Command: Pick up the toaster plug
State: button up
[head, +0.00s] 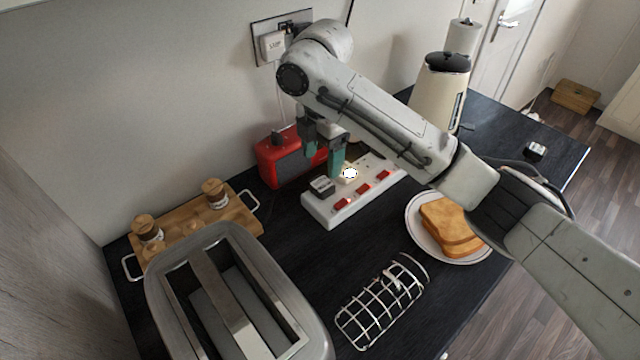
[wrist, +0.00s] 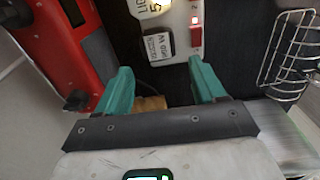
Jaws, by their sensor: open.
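A dark plug with a pale label (head: 322,186) sits in the near end of a white power strip (head: 318,212); it also shows in the wrist view (wrist: 158,45). A white plug (head: 349,173) with a bright glow is beside it in the strip. I cannot read the labels well enough to tell which is the toaster plug. My gripper (head: 324,160) is open and empty above the strip's near end. In the wrist view its green fingers (wrist: 160,77) are spread, with the dark plug ahead of the gap, apart from them. The grey toaster (head: 235,290) stands at front left.
A red radio-like box (head: 285,160) is close left of my gripper. A wire rack (head: 380,300), a plate of toast (head: 447,228), a kettle (head: 440,92) and a wooden tray with jars (head: 185,235) surround the strip. Another dark plug-like item (head: 536,150) lies far right. A wall socket (head: 275,43) holds a white plug.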

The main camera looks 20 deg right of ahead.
aim_at(319, 185)
jog(key=shift+a+f+p, duration=0.15)
jog(key=shift+f+p, duration=0.2)
jog(key=shift+f, duration=1.55)
jog(key=shift+a+f+p, duration=0.15)
jog(key=shift+f+p, duration=0.2)
jog(key=shift+f, duration=1.5)
jog(key=c, duration=0.8)
